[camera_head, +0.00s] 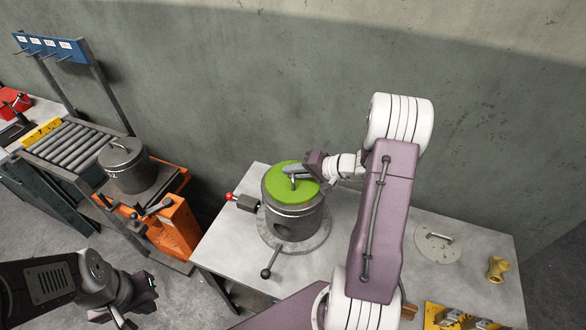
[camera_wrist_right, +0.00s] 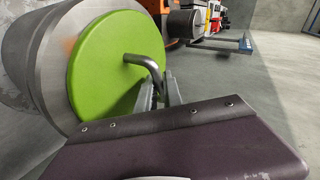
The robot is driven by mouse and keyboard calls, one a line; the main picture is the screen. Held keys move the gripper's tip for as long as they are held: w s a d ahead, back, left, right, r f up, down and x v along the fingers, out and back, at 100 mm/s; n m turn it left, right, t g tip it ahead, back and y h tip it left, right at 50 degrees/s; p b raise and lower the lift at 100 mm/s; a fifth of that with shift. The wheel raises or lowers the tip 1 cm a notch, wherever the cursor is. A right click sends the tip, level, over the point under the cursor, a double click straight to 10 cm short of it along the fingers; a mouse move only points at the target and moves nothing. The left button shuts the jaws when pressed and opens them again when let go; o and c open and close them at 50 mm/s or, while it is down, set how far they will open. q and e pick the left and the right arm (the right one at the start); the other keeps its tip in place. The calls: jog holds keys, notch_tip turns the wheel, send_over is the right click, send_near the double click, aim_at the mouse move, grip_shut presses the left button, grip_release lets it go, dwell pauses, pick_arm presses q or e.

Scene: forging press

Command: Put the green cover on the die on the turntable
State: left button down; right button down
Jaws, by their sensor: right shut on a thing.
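The green cover (camera_head: 283,188) is a round disc with a bent metal handle (camera_wrist_right: 148,70). It lies flat on top of the grey cylindrical die (camera_head: 293,221), which stands on the round turntable (camera_head: 312,240) on the table. My right gripper (camera_head: 292,173) is shut on the cover's handle. In the right wrist view the green cover (camera_wrist_right: 105,75) sits against the die's top face (camera_wrist_right: 50,55), with a grey rim showing around it. I cannot tell whether it is fully seated. My left gripper (camera_head: 134,308) is low at the left, away from the die; its fingers are partly cut off.
A red-knobbed lever (camera_head: 230,196) and a black-knobbed handle (camera_head: 266,272) stick out by the turntable. A grey lid plate (camera_head: 437,242), a brass part (camera_head: 497,269) and a yellow fixture (camera_head: 455,317) are on the right. Another lidded die (camera_head: 126,168) stands on an orange lift (camera_head: 175,228).

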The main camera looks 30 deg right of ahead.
jog(key=shift+w, duration=0.15)
jog(key=shift+s+b, duration=0.25)
jog(key=shift+b, duration=0.05)
jog(key=c, duration=1.5)
grip_release()
jog(key=shift+s+f, duration=0.1)
jog(key=shift+f, duration=0.05)
